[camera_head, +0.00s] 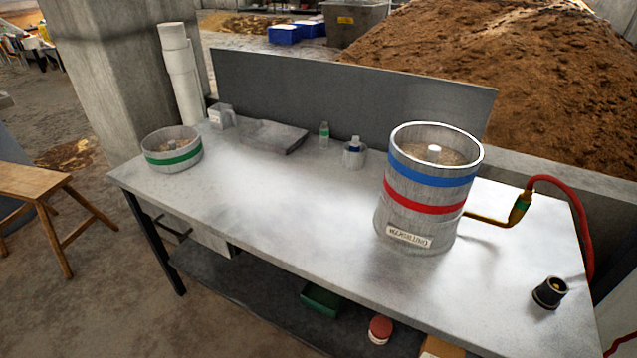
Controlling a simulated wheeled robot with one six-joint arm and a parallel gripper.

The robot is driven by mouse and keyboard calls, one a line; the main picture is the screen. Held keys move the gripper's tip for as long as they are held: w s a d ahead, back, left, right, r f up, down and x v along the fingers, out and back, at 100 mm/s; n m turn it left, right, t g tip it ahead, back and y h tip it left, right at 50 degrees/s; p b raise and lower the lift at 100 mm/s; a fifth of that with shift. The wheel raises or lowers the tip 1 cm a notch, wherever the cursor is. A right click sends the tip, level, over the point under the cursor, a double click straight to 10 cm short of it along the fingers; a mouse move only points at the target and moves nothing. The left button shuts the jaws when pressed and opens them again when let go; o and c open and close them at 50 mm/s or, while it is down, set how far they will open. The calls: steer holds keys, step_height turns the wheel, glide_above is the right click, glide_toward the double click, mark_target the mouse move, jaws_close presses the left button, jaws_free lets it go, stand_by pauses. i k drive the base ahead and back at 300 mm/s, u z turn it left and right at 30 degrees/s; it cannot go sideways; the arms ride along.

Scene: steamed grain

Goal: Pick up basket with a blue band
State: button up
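The basket with a blue band (432,160) is round and grey, with grain and a small white post inside. It is stacked on top of a grey cylinder with a red band (424,210), which carries a label on its front. The stack stands upright on the right half of the metal table (260,215). A shallower basket with a green band (172,150) stands alone at the table's left end, also holding grain. My gripper is not in view.
A pipe and red hose (560,190) join the stack's right side. A black cup (550,292) stands near the table's right front. A tray (272,135), small bottle (324,134) and small pot (355,153) line the back panel (350,95). The table's centre front is clear.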

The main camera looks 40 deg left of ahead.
mark_target(427, 159)
steer(key=u, duration=0.05)
steer(key=k, duration=0.2)
steer(key=u, duration=0.4)
steer(key=i, duration=0.6)
steer(key=u, duration=1)
steer(key=k, duration=0.6)
steer(key=u, duration=1)
steer(key=i, duration=1.6)
steer(key=z, duration=1.15)
steer(key=i, duration=0.75)
steer(key=z, duration=0.8)
